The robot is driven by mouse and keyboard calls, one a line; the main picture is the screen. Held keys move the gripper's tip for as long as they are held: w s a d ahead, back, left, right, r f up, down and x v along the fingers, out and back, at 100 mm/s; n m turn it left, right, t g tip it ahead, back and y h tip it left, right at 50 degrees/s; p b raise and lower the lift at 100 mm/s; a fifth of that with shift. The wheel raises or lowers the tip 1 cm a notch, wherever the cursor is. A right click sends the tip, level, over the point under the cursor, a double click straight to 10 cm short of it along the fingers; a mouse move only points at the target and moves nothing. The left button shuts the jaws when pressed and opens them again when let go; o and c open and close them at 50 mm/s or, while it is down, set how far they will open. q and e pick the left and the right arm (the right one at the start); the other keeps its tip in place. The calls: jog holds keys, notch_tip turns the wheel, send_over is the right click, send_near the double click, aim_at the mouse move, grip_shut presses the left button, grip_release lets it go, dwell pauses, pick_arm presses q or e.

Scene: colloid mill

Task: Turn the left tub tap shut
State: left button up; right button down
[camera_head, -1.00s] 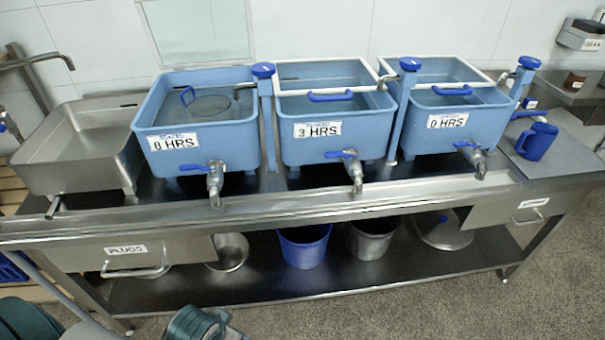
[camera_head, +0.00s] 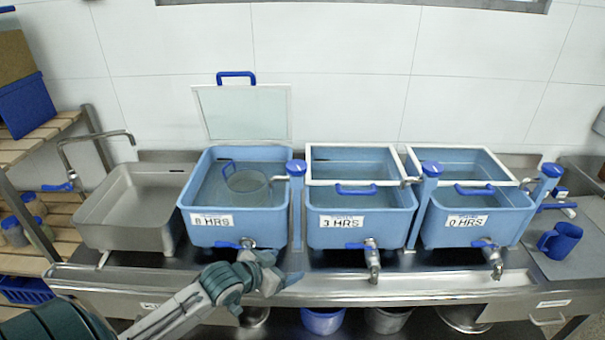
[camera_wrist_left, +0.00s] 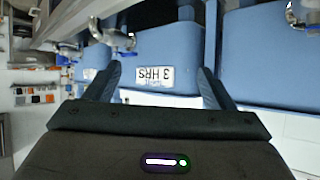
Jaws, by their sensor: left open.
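The left tub (camera_head: 262,222) is blue, holds liquid and carries an "HRS" label whose figure looks like 8. Its tap (camera_head: 247,242) is at the bottom front, with a blue lever (camera_head: 228,244) pointing left, roughly level. My left gripper hides the tap's lower part. My left gripper (camera_head: 284,268) is just in front of and right of this tap, apart from the lever, with nothing between its fingers. In the left wrist view the open fingers (camera_wrist_left: 158,80) frame the upside-down "3 HRS" label of the middle tub (camera_wrist_left: 185,45). My right gripper is out of view.
The middle tub's tap (camera_head: 372,262) and right tub's tap (camera_head: 494,262) stick out over the steel bench edge (camera_head: 420,286). A steel sink (camera_head: 135,205) stands at left. A blue jug (camera_head: 560,240) stands at right. The left tub's lid (camera_head: 243,112) stands raised behind it.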

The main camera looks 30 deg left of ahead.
pick_arm(q)
jog(key=w+a+r+t+h, duration=0.1)
jog(key=w+a+r+t, duration=0.2)
jog(key=w+a+r, duration=0.4)
jog(key=t+h+b, duration=0.1)
jog(key=t, duration=0.2)
send_near(302, 162)
jog(key=shift+a+f, duration=0.1)
jog(key=shift+f, duration=0.05)
jog(key=shift+b+x, duration=1)
jog(key=shift+b, duration=0.05)
jog(key=x, duration=0.3)
jog(key=p+x, duration=0.1)
jog(key=x, duration=0.3)
jog(key=shift+r, duration=0.2)
jog(key=shift+w+d+f, duration=0.1)
jog(key=shift+w+d, duration=0.1)
jog(key=shift+w, duration=0.2)
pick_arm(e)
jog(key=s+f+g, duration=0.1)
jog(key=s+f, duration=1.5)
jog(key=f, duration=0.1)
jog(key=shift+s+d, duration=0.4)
